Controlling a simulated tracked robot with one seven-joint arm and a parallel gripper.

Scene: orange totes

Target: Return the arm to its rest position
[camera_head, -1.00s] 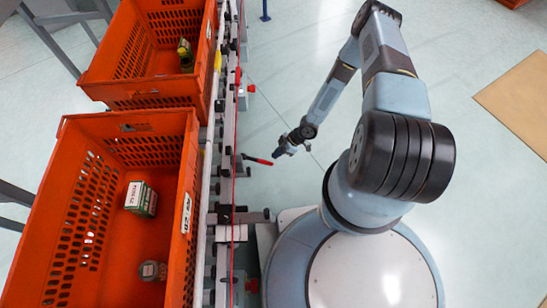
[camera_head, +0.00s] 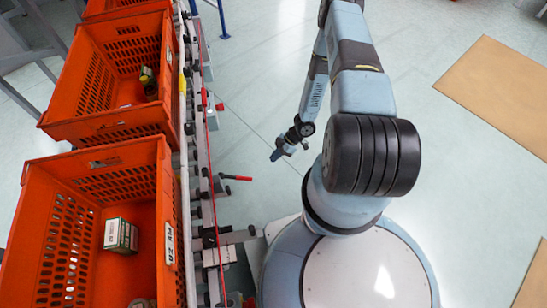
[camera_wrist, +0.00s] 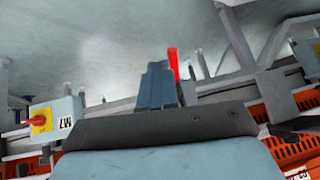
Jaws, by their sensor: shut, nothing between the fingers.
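My arm rises from my round base on the right of the head view. My gripper (camera_head: 276,156) hangs at the end of the folded forearm, over open floor to the right of the conveyor frame. It is shut and empty. In the wrist view its blue-grey fingers (camera_wrist: 157,85) are together, with nothing between them. No tote or item touches the gripper.
A near orange tote (camera_head: 168,215) holds a small box (camera_head: 121,236). A farther tote (camera_head: 100,128) holds small items. Both stand on the conveyor frame (camera_head: 210,150), where a red-handled lever (camera_head: 236,178) juts toward my arm. A tan panel (camera_head: 500,85) lies on clear floor at right.

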